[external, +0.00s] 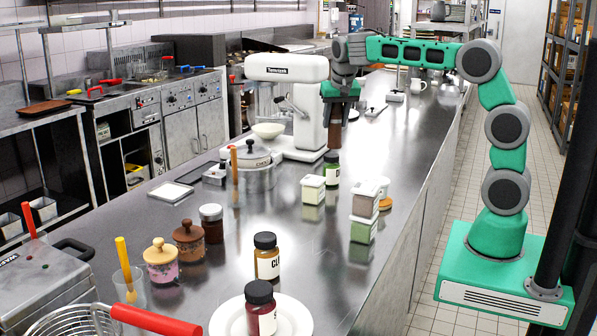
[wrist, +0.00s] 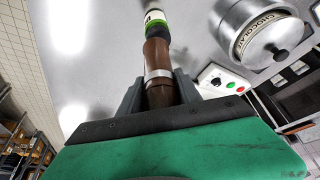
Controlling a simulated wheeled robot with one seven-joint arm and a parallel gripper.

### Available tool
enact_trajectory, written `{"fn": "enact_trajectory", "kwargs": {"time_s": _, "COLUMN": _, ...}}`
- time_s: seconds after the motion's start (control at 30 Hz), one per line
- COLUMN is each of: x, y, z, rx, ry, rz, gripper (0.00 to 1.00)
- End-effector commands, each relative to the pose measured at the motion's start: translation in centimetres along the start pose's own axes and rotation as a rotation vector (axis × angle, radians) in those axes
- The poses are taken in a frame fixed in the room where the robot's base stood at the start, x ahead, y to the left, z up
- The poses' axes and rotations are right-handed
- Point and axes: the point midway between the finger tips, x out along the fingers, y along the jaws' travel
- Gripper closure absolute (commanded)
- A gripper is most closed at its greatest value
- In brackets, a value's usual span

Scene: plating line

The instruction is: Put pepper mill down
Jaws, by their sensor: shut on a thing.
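The pepper mill (external: 334,137) is dark brown and upright in the external view, below my gripper (external: 340,98). In the wrist view the mill (wrist: 158,62) is brown with a silver band, and my gripper's two dark fingers (wrist: 158,95) are shut on it from either side. I cannot tell whether the mill touches the steel counter (external: 300,240) or the jar.
A white stand mixer (external: 310,105) with a bowl (external: 268,131) stands left of the mill. A lidded chocolate pot (external: 256,178) is at front left. White tubs (external: 313,189) and stacked boxes (external: 364,210) stand nearer the camera. Bare counter lies right of the mill.

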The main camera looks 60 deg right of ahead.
Motion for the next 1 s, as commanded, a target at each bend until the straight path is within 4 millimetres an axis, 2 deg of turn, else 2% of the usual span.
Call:
{"fn": "enact_trajectory", "kwargs": {"time_s": 0.13, "x": -0.7, "y": 0.4, "z": 0.6, "rx": -0.006, "ry": 0.001, "rz": -0.003, "gripper": 1.0}}
{"fn": "enact_trajectory", "kwargs": {"time_s": 0.23, "x": -0.9, "y": -0.2, "z": 1.1, "rx": -0.055, "ry": 0.0, "rz": -0.022, "gripper": 1.0}}
{"fn": "enact_trajectory", "kwargs": {"time_s": 0.37, "x": -1.5, "y": -2.7, "z": 2.8, "rx": -0.238, "ry": 0.001, "rz": -0.099, "gripper": 1.0}}
{"fn": "enact_trajectory", "kwargs": {"time_s": 0.47, "x": -2.3, "y": -5.5, "z": 5.5, "rx": -0.47, "ry": 0.0, "rz": -0.196, "gripper": 1.0}}
{"fn": "enact_trajectory", "kwargs": {"time_s": 0.6, "x": -3.9, "y": -9.5, "z": 10.9, "rx": -0.855, "ry": 0.0, "rz": -0.355, "gripper": 1.0}}
{"fn": "enact_trajectory", "kwargs": {"time_s": 0.73, "x": -6.0, "y": -11.9, "z": 17.0, "rx": -1.228, "ry": 0.001, "rz": -0.51, "gripper": 1.0}}
{"fn": "enact_trajectory", "kwargs": {"time_s": 0.87, "x": -8.7, "y": -12.8, "z": 23.6, "rx": -1.603, "ry": 0.001, "rz": -0.665, "gripper": 1.0}}
{"fn": "enact_trajectory", "kwargs": {"time_s": 1.0, "x": -11.8, "y": -12.1, "z": 30.0, "rx": -1.973, "ry": 0.002, "rz": -0.818, "gripper": 1.0}}
